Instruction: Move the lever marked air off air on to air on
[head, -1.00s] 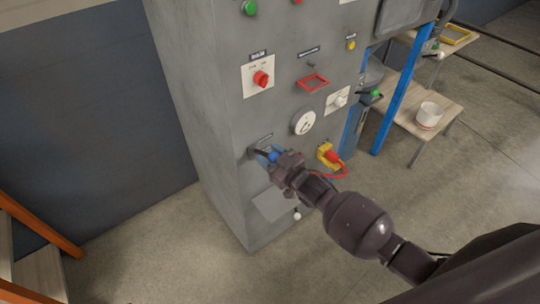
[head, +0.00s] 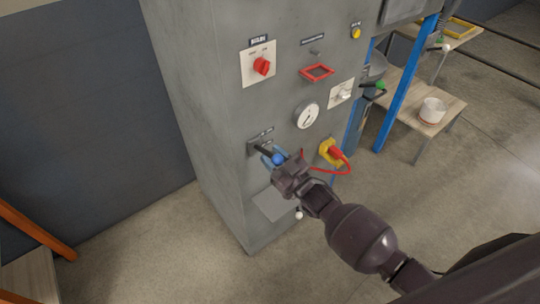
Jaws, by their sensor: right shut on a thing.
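The lever (head: 264,151) is a dark handle with a blue knob (head: 278,158), sticking out of a dark plate low on the front of the grey cabinet (head: 215,120). A small label (head: 262,134) sits above it, too small to read. My right gripper (head: 277,160) is at the end of the lever, its fingers shut around the blue knob. The fingers partly hide the knob. My left gripper is not in view.
A small table (head: 415,108) stands at right.

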